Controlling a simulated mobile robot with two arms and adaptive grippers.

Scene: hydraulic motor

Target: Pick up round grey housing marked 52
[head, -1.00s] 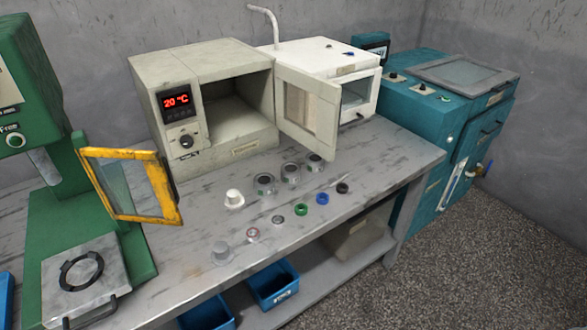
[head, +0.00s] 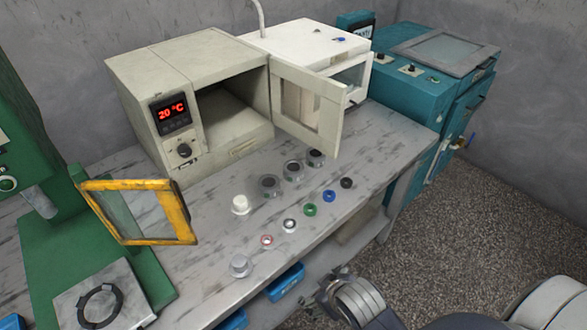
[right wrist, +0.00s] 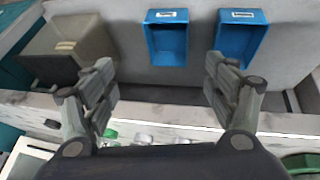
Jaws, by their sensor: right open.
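Three round grey housings stand in a slanted row on the workbench in front of the oven: a near one (head: 269,185), a middle one (head: 293,170) and a far one (head: 316,157). Their markings are too small to read, so I cannot tell which is 52. My right gripper (head: 326,290) is beyond the bench's front edge, low in the head view and well apart from the housings. In the right wrist view my right gripper (right wrist: 162,85) is open and empty, facing the lower shelf. My left gripper is not in view.
A white cap (head: 240,204), a grey stepped part (head: 240,265) and several small coloured rings, including a green ring (head: 310,210), stand near the housings. The oven door (head: 308,105) hangs open behind them. Blue bins (right wrist: 166,40) sit on the lower shelf. A yellow-framed guard (head: 140,210) is at left.

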